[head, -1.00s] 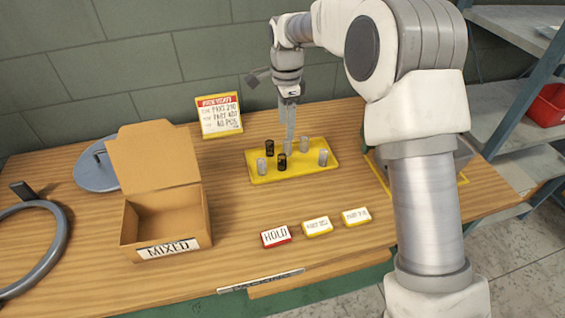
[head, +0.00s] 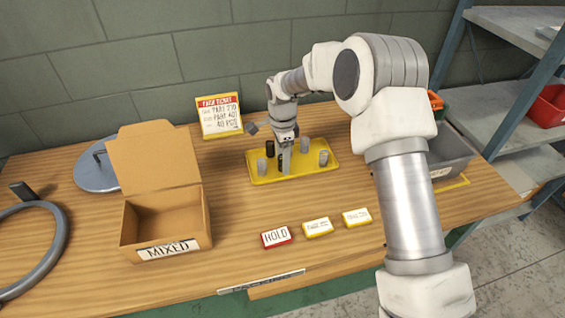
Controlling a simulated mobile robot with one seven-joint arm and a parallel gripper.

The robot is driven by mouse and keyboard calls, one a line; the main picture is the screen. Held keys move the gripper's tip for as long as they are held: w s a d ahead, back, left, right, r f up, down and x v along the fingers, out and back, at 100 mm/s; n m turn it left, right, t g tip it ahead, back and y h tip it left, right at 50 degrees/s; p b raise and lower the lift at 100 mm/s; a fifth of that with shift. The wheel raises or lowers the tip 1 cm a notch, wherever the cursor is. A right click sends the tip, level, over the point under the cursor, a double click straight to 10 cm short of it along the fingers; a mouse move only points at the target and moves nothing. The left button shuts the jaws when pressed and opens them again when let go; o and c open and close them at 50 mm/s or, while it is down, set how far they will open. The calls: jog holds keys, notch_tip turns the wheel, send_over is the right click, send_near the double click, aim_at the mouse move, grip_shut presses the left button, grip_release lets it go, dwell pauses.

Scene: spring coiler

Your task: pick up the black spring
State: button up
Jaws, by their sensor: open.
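The yellow tray (head: 320,172) on the wooden table holds several small upright springs, black and grey. One black spring (head: 269,148) stands at the back left of the tray. A second black spring (head: 280,161) stands nearer the front and is mostly hidden by my gripper's fingers. My gripper (head: 285,162) points down, low over the tray, with its open fingers at this front black spring. I cannot tell whether the fingers are around it or in front of it. Grey springs stand at the left (head: 262,166) and right (head: 323,158), with another at the back (head: 305,145).
An open cardboard box marked MIXED (head: 165,215) stands left. A HOLD sign (head: 276,237) and two yellow-edged signs (head: 318,227) lie in front of the tray. A ticket sign (head: 220,116) stands behind. A grey bin (head: 450,160) is at right, partly behind my arm.

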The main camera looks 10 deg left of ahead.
grip_shut()
dwell(0.3)
jog(key=shift+r, duration=0.1)
